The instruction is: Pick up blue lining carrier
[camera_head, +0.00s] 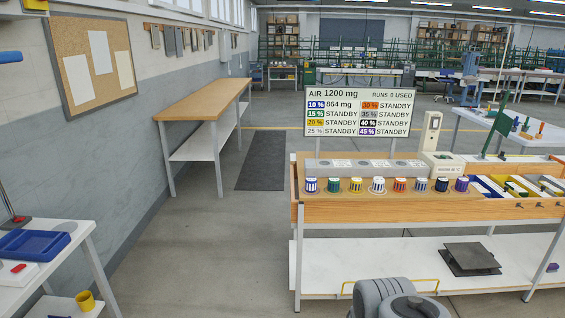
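A row of several small striped cylinders stands upright along the wooden-edged bench (430,210) on the right. The leftmost has blue and white stripes and is most likely the blue lining carrier (311,185). A purple-blue cylinder (462,184) stands at the right end of the row, and a green one (333,185) stands just right of the blue one. Nothing touches the blue one from above. Rounded grey parts of my arm show at the bottom edge, below and in front of the bench. My gripper's fingers are not visible.
A grey block (365,168) runs behind the cylinders, with a display board (358,114) above. Divided bins (510,187) lie to the right. A side table (30,270) with a blue tray (35,243) is at left. The floor between is clear.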

